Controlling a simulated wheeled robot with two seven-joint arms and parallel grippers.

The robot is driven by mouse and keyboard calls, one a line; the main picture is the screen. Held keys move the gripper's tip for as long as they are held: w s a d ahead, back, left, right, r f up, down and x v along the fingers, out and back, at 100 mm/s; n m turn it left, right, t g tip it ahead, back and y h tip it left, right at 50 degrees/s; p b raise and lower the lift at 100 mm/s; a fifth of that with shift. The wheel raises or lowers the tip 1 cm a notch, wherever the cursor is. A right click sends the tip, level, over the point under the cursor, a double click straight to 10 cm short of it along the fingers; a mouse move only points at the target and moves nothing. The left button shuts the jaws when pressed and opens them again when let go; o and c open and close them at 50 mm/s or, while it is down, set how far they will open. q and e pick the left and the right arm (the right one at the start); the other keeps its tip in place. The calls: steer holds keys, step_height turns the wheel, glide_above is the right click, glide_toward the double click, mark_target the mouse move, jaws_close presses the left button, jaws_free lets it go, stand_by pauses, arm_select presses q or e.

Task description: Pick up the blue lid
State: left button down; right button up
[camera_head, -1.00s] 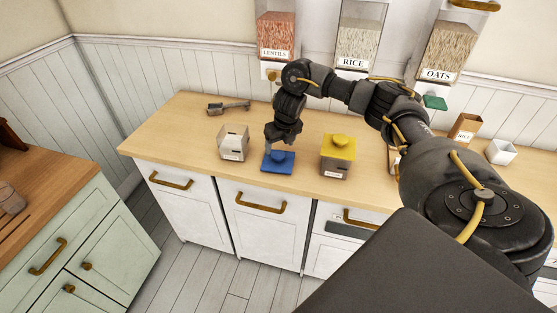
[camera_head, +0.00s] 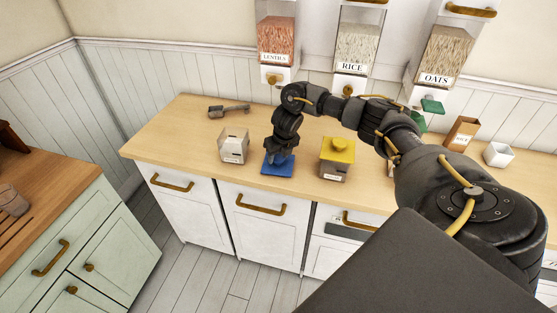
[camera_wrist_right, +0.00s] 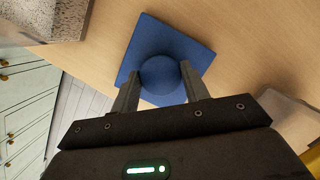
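The blue lid (camera_head: 278,170), a square plate with a round knob, lies flat on the wooden counter near its front edge. My right gripper (camera_head: 279,157) is low over it and hides much of the knob in the head view. In the right wrist view the blue lid (camera_wrist_right: 145,40) fills the upper middle, and the right gripper's fingers (camera_wrist_right: 160,78) stand on either side of the knob. They look very close to it; I cannot tell whether they press on it. My left gripper is not in view.
A white box (camera_head: 234,147) stands left of the lid, and a box with a yellow lid (camera_head: 337,160) stands to the right. A dark metal tool (camera_head: 229,110) lies at the back left. Dispensers hang on the wall behind. A brown box (camera_head: 461,134) and white cup (camera_head: 497,154) stand far right.

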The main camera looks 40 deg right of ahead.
steer(key=c, duration=0.5)
